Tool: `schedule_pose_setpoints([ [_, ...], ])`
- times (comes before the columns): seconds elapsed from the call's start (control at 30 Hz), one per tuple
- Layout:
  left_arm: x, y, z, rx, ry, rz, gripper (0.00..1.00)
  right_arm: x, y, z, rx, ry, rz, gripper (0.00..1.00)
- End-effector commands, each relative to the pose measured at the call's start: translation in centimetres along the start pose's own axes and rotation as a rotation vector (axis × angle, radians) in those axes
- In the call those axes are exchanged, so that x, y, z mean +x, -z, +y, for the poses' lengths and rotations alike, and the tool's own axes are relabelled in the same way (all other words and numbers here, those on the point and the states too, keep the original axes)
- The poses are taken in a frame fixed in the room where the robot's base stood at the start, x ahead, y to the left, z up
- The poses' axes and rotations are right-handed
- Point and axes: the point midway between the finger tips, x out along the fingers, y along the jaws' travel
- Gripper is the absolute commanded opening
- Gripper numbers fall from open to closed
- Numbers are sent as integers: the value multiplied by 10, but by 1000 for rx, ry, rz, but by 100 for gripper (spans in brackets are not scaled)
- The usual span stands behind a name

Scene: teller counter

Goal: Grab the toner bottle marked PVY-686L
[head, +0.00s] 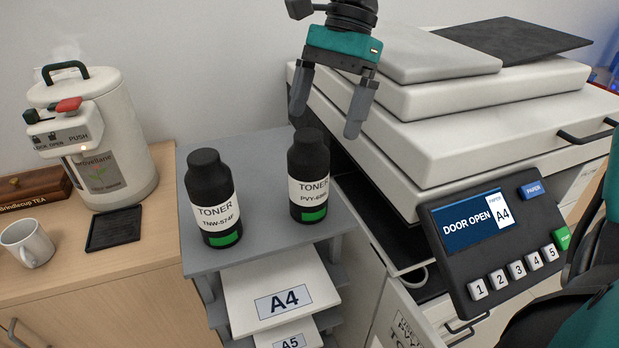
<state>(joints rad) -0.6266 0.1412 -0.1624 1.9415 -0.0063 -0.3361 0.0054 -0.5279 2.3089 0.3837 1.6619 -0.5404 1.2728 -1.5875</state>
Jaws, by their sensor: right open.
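Two black toner bottles stand upright on a grey shelf top (262,240). The right bottle (309,165) has a label beginning PVY-68, its last characters hard to read, with a green patch below. The left bottle (211,187) is marked TNW-574F. My right gripper (325,122) is open, its fingers pointing down, above and slightly right of the right bottle's cap. It holds nothing. Whether a finger touches the cap I cannot tell. My left gripper is not in view.
A white printer (480,115) stands close on the right; its panel (500,240) reads DOOR OPEN, A4. An open printer door (405,318) is below. A white hot-water pot (125,150), mug (28,243) and black tray (113,229) stand left. A4 paper (280,292) lies on a lower shelf.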

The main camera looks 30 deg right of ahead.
Motion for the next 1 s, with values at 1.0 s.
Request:
schedule_pose_setpoints([
  [1.0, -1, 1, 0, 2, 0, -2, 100, 80, -1, -6, 0, 1, 0, 91],
])
